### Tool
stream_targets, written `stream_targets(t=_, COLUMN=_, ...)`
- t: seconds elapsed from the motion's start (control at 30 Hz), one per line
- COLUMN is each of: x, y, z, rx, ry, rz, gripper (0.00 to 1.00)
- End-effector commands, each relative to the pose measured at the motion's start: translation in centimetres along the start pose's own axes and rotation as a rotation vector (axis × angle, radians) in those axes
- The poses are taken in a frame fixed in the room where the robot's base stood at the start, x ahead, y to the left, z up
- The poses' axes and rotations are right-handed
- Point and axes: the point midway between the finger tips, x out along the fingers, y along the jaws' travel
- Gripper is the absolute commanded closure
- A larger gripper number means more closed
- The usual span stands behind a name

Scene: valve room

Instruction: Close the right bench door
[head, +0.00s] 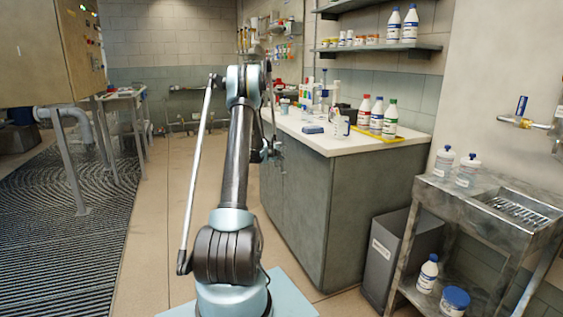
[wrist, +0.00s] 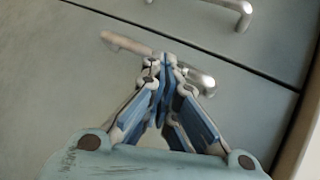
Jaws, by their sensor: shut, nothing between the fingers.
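The bench (head: 345,190) has a grey-green body, a white top and a front that faces left in the head view. My gripper (head: 273,150) is small there, close against the bench front and partly hidden by my arm. In the wrist view my gripper (wrist: 165,62) is shut and empty. Its fingertips overlap a metal bar handle (wrist: 200,80) on one grey panel (wrist: 60,95); touching or apart I cannot tell. A thin dark seam divides this panel from a second panel (wrist: 180,15) with its own handle (wrist: 243,14). Which is the right door, and whether it is ajar, is unclear.
Several bottles (head: 377,115) stand in a yellow tray on the bench top. A grey bin (head: 395,255) and a metal sink stand (head: 480,205) stand to the right. Open tan floor (head: 165,220) lies left of my arm, beside black ribbed matting (head: 60,235).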

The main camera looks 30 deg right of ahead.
Motion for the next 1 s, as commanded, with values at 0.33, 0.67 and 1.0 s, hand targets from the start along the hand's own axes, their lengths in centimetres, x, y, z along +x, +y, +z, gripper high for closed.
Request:
stream_targets(t=0.33, x=0.3, y=-0.2, z=-0.5, rx=0.002, ry=0.007, rz=-0.003, gripper=1.00)
stream_targets(t=0.67, x=-3.5, y=1.8, z=0.8, rx=0.000, ry=0.003, rz=-0.002, gripper=1.00)
stream_targets(t=1.0, x=-9.3, y=1.7, z=1.7, rx=0.000, ry=0.001, rz=-0.002, gripper=1.00)
